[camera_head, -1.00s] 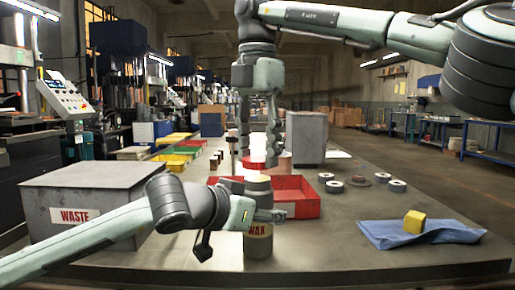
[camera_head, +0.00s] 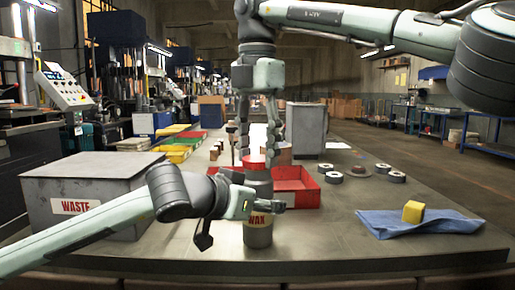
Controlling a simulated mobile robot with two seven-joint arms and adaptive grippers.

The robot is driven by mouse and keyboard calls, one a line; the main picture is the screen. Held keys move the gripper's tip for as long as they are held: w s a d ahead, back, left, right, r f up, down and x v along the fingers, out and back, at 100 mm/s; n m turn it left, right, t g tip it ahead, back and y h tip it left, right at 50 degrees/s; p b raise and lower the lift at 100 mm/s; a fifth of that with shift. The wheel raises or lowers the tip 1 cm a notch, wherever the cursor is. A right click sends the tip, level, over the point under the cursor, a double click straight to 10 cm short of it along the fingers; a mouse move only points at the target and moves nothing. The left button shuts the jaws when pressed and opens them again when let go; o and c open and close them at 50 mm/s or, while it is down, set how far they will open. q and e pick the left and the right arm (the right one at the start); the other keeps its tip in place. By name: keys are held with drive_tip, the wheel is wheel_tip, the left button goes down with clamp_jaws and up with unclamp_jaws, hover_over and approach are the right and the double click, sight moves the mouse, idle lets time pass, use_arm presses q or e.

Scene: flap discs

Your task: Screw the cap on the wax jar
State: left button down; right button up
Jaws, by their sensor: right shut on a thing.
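The grey wax jar (camera_head: 258,235) stands upright near the front middle of the table, its WAX label partly covered by my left gripper. My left gripper (camera_head: 262,205) reaches in from the left and is closed around the jar's middle. The red cap (camera_head: 256,162) sits at the top of the jar, covering its mouth. My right gripper (camera_head: 257,150) points straight down from above, its fingers on either side of the cap and shut on it. The view does not show whether the thread is engaged.
A grey WASTE box (camera_head: 105,172) stands at the left. A red tray (camera_head: 303,186) lies behind the jar. Flap discs (camera_head: 334,178) lie to the right, and a yellow block (camera_head: 413,211) sits on a blue cloth (camera_head: 380,224).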

drive_tip(key=shift+f, duration=0.55)
drive_tip(key=m, duration=1.6)
drive_tip(key=o, duration=0.7)
